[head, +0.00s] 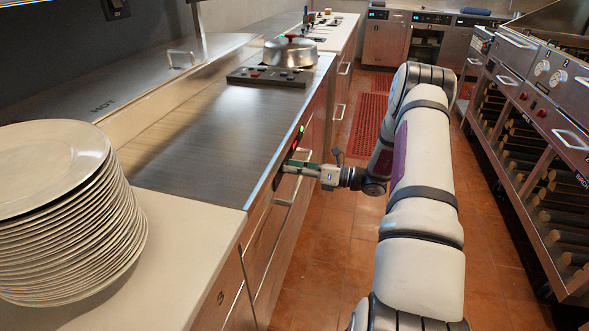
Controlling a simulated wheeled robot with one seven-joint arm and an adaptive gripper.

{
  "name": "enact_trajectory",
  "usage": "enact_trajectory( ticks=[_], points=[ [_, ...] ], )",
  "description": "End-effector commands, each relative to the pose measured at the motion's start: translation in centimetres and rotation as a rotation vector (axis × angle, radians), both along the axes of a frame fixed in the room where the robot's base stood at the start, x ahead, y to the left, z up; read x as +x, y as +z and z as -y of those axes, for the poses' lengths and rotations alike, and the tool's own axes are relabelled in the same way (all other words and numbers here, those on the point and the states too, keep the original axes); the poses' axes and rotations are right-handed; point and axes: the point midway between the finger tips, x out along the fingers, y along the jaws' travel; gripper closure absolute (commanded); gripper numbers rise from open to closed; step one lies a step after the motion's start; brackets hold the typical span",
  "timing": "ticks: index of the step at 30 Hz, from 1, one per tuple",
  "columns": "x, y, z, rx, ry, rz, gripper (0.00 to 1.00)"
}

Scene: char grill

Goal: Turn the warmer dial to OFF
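The warmer counter (205,135) has a brushed metal top and a front face along the aisle. A small panel (297,137) with red and green lights is on that front face. My gripper (288,168) reaches left to the front face, just below the lights, with its fingertips at or very near the surface. I cannot make out the warmer dial; the fingers may hide it. The fingers are seen nearly edge-on, so I cannot tell whether they are open, shut or touching anything.
A tall stack of white plates (70,225) stands at the near left. Handles (290,197) stick out below my gripper. A grill unit (535,115) lines the right; tiled floor lies between.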

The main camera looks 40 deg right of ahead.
Motion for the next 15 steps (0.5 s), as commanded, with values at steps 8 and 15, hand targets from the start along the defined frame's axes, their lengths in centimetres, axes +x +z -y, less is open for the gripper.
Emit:
enact_trajectory(
  ticks=[8, 15],
  points=[
    [-0.01, 0.0, 0.01, 0.0, 0.0, 0.0, 1.0],
    [0.0, -0.03, 0.02, -0.028, 0.0, 0.022, 1.0]
  ],
)
